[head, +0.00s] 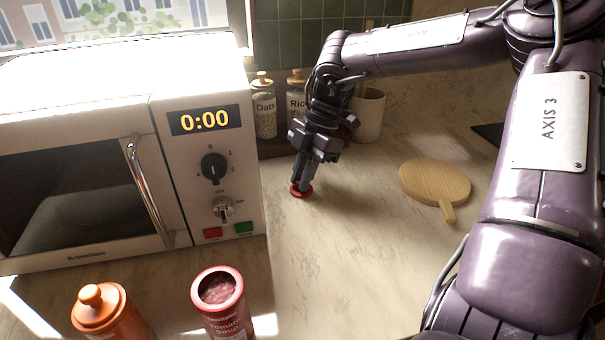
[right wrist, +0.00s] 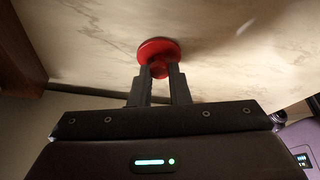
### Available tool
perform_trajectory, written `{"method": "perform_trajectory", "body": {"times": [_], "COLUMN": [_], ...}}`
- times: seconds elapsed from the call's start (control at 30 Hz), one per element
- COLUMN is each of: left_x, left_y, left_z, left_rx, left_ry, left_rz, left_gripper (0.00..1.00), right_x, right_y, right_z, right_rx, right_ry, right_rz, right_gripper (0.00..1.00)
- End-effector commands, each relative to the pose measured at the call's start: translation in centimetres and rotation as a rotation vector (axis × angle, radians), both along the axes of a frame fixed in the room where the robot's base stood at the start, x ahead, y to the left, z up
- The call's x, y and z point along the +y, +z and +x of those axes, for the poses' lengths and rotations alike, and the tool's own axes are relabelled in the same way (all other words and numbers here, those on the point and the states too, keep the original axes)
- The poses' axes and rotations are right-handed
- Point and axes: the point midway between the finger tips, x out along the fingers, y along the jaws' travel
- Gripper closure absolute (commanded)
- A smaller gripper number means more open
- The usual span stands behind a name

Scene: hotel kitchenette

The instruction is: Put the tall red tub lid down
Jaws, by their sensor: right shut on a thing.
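The red lid (head: 301,190) is at the counter surface, to the right of the microwave; I cannot tell whether it touches the counter. My right gripper (head: 303,183) points down and is shut on the lid's knob. In the right wrist view the round red lid (right wrist: 158,50) shows between the fingertips (right wrist: 159,73), with pale counter behind it. The tall red tub (head: 218,300) stands open at the front, with tomato soup showing inside. My left gripper is not in view.
A white microwave (head: 165,90) fills the left. An orange lidded tub (head: 103,312) stands in front of it. Jars (head: 264,108) and a beige crock (head: 369,115) stand at the back. A round wooden board (head: 434,181) lies to the right. The middle counter (head: 340,250) is clear.

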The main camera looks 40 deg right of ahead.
Motion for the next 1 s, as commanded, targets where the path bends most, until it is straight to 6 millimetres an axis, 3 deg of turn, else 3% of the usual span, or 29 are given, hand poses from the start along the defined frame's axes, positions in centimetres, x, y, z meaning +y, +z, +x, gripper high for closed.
{"method": "perform_trajectory", "body": {"times": [0.03,0.2,0.57,1.0], "left_x": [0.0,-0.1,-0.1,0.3], "left_y": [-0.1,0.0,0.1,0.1], "left_z": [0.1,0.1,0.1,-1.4], "left_rx": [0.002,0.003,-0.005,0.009], "left_ry": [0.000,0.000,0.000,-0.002], "left_rz": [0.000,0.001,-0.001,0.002], "left_gripper": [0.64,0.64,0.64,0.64], "right_x": [0.0,0.0,-0.1,-3.4], "right_y": [-0.2,-0.1,0.5,8.5], "right_z": [0.0,0.0,0.0,-0.3], "right_rx": [0.000,0.000,0.000,-0.002], "right_ry": [-0.001,-0.001,0.000,-0.002], "right_rz": [0.000,0.000,-0.001,-0.004], "right_gripper": [0.83,0.62,0.62,0.62]}}
